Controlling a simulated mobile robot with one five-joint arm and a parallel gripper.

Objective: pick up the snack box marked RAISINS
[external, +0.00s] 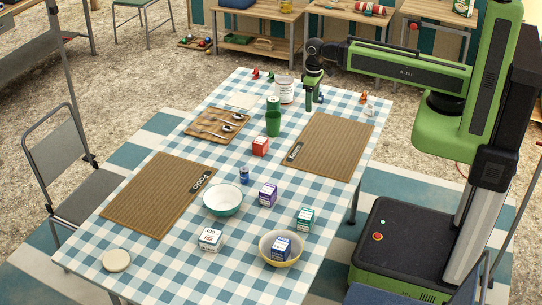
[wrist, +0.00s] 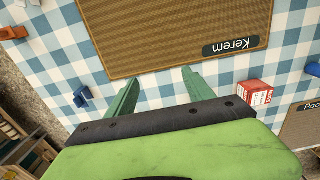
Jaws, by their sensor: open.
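Several small snack boxes stand on the checked table: a red box (external: 260,146), a purple box (external: 267,194), a green box (external: 304,219) and a white box (external: 210,240). A dark blue box (external: 281,247) sits in a yellow-rimmed bowl (external: 264,251). Their lettering is too small to read, so I cannot tell which is marked RAISINS. The red box (wrist: 255,92) also shows at the right of the wrist view. My gripper (external: 312,104) is open and empty above the table's far end, beyond the red box. In the wrist view its fingers (wrist: 160,78) are apart, near the Kerem mat's edge.
The Kerem mat (external: 330,147) lies at right, the Paolo mat (external: 150,200) at left. A cutlery board (external: 205,124) lies at far left.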

